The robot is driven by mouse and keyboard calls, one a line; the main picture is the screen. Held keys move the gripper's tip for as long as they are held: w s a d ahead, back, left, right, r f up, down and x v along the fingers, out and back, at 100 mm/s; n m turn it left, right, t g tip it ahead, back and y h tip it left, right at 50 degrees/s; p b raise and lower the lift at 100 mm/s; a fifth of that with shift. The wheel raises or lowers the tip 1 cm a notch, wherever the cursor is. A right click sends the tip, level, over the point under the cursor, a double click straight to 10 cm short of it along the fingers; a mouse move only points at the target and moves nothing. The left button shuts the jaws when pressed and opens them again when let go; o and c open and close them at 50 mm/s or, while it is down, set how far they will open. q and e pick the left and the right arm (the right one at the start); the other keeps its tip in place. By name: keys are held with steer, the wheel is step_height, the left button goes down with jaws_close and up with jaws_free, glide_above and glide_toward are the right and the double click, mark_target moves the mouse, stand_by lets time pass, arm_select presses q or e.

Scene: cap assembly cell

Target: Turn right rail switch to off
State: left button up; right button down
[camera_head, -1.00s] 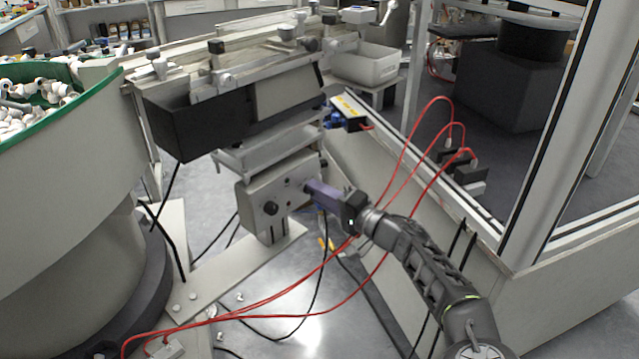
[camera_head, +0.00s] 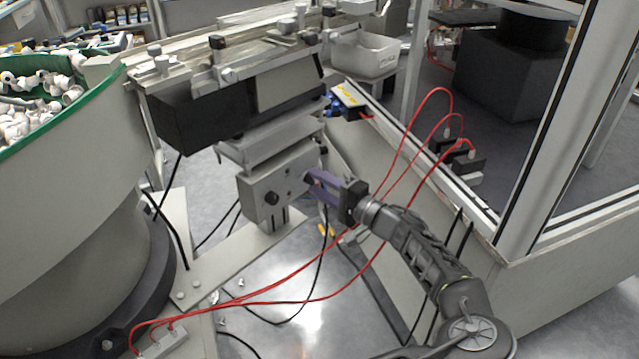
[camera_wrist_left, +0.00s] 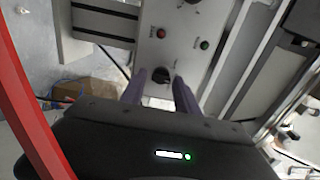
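The grey control box (camera_head: 262,200) stands below the rail. A black rotary knob (camera_head: 272,197) is on the left part of its face, and a second knob (camera_head: 308,177) is at the right, by my fingertips. My left gripper (camera_head: 312,182) has purple fingers pointing at this right knob. In the left wrist view the fingers (camera_wrist_left: 161,78) are apart, with the black knob (camera_wrist_left: 160,73) between their tips. I cannot tell whether they touch it. Red (camera_wrist_left: 161,33) and green (camera_wrist_left: 204,44) buttons lie beyond it, and the other knob (camera_wrist_left: 167,3) is at the top edge. My right gripper is not in view.
A feeder bowl (camera_head: 60,200) with a green rim and white caps fills the left. Red cables (camera_head: 300,300) run close by my left arm. A machine frame (camera_head: 560,150) stands at the right. A grey bin (camera_head: 365,58) is behind the rail.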

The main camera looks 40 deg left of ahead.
arm_select(q)
steer(key=shift+o, duration=1)
steer(key=shift+d, duration=0.1)
steer(key=d, duration=0.7)
steer(key=shift+s+d, duration=0.3)
steer(key=shift+s, duration=0.1)
